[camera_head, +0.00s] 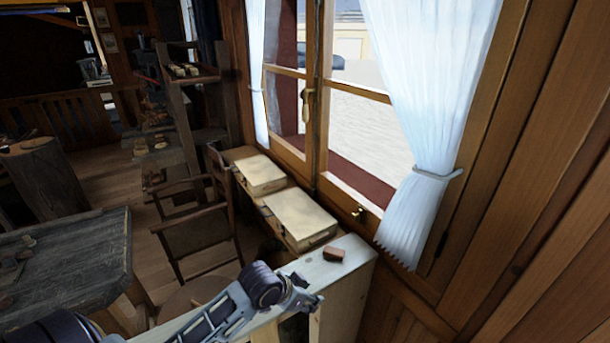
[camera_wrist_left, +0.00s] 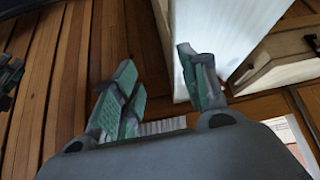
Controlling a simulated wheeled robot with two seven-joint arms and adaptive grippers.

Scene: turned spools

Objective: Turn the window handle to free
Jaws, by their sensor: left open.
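The window handle (camera_head: 306,104) is a small upright lever on the middle post of the wooden window (camera_head: 318,70) in the head view. Its grip hangs down from its mount. My left gripper (camera_head: 309,300) is well below and in front of it, low over the pale bench and apart from the handle. In the left wrist view its fingers (camera_wrist_left: 164,92) with teal pads are spread, with nothing between them. The handle does not show in that view.
A pale bench (camera_head: 352,262) with a brown block (camera_head: 334,254) lies under the window. Two pale boxes (camera_head: 300,216) stand beside it. A white curtain (camera_head: 430,110) hangs right of the handle. A brass fitting (camera_head: 358,213) sits on the lower frame. A chair (camera_head: 195,225) stands left.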

